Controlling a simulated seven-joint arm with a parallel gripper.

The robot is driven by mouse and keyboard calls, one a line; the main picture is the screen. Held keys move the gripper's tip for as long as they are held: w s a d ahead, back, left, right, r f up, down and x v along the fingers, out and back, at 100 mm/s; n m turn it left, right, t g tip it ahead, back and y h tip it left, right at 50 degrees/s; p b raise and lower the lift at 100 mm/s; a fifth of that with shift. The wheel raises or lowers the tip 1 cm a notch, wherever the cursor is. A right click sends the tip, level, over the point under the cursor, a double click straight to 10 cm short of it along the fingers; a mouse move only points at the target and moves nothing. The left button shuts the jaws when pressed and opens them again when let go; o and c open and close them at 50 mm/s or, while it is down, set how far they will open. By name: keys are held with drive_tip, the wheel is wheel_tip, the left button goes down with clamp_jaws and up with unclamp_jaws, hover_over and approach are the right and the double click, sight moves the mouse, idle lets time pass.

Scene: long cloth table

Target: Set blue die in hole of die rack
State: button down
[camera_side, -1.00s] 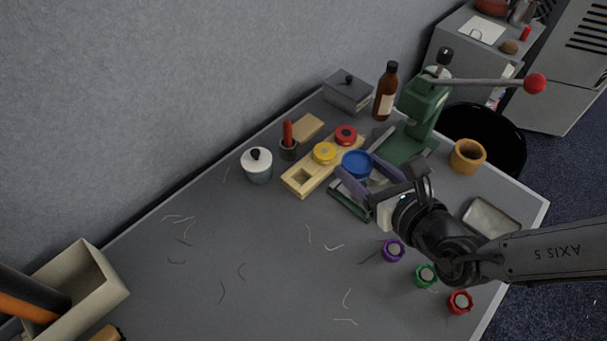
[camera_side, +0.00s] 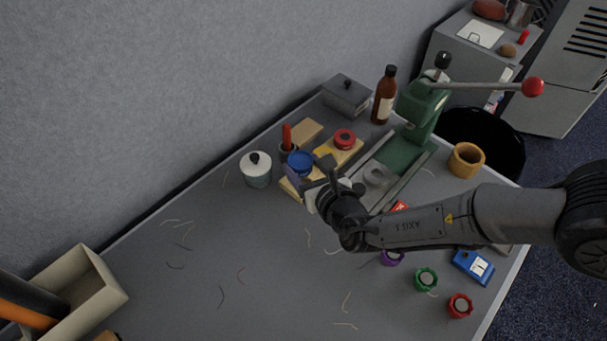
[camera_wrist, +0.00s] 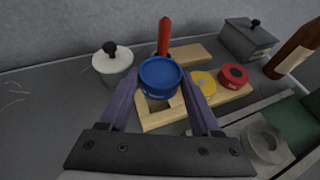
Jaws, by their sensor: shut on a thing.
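The blue die (camera_side: 301,161) is a round blue disc held in my gripper (camera_side: 304,174). In the wrist view the blue die (camera_wrist: 160,78) sits between the two purple fingers of my gripper (camera_wrist: 160,88), which is shut on it. The wooden die rack (camera_side: 343,154) lies below. In the wrist view the rack (camera_wrist: 160,121) shows a square hole (camera_wrist: 155,104), partly hidden by the die, which appears above it or slightly beyond. A yellow die (camera_wrist: 204,83) and a red die (camera_wrist: 233,75) sit in the rack's other places.
A white lidded pot (camera_side: 256,169) stands left of the rack, and a cup with a red handle (camera_side: 287,146) stands behind. A green press (camera_side: 412,125) stands at right. Purple, green (camera_side: 426,279) and red (camera_side: 460,305) dies lie near the front edge.

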sight(304, 174)
drive_tip(key=shift+w+a+f, duration=0.1)
drive_tip(key=shift+f, duration=1.45)
drive_tip(key=shift+f, duration=0.45)
drive_tip(key=shift+c, duration=1.8)
unclamp_jaws()
drive_tip(key=shift+f, duration=0.15)
drive_tip(key=shift+r, duration=0.6)
drive_tip(key=v, duration=0.7)
drive_tip(key=shift+s, duration=0.25)
